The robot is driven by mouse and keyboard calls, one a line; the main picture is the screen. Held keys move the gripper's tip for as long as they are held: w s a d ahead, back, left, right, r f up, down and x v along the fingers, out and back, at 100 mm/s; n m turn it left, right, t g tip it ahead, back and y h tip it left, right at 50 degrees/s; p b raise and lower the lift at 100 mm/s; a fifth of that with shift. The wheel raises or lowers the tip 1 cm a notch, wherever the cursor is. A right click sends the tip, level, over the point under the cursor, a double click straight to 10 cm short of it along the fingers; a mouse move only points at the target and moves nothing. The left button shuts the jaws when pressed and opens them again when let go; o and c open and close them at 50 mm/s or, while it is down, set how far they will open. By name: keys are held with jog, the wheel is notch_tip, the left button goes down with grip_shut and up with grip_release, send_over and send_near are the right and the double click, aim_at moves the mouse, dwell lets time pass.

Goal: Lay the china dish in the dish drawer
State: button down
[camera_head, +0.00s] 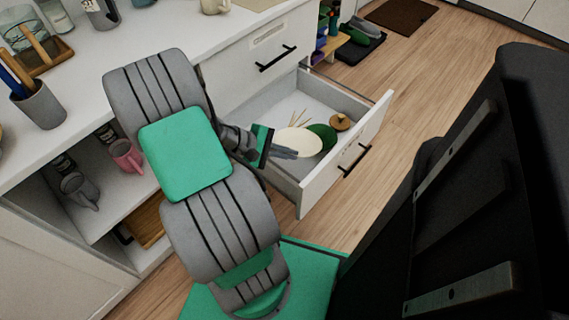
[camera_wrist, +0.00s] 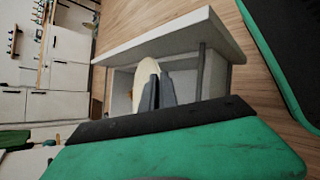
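The china dish (camera_head: 298,141) is a cream-white round plate inside the open dish drawer's outline in the head view. My gripper (camera_head: 284,153) reaches over the drawer's near left side, with its fingers at the dish's near edge. In the wrist view the dish (camera_wrist: 147,74) rises between the two grey fingers (camera_wrist: 157,92), which look closed on its rim. The dish drawer (camera_head: 287,88) is pulled out, with a white front and dark handle. Whether the dish touches the drawer floor is hidden.
A green plate (camera_head: 325,134), a round wooden piece with a knob (camera_head: 340,121) and thin sticks (camera_head: 297,117) are in the drawer. A closed drawer (camera_head: 266,46) is beside it. Mugs stand in the open shelf at left, including a pink mug (camera_head: 126,155).

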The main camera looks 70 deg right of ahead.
jog(key=f, duration=0.1)
jog(key=w+f+b, duration=0.1)
jog(key=f, duration=0.2)
jog(key=shift+w+d+f+b, duration=0.2)
jog(key=shift+d+f+b, duration=0.15)
jog(key=shift+b, duration=0.05)
jog(key=shift+f, duration=0.5)
jog(key=shift+f, duration=0.1)
jog(key=c, duration=1.9)
grip_release()
jog(key=shift+a+f, duration=0.15)
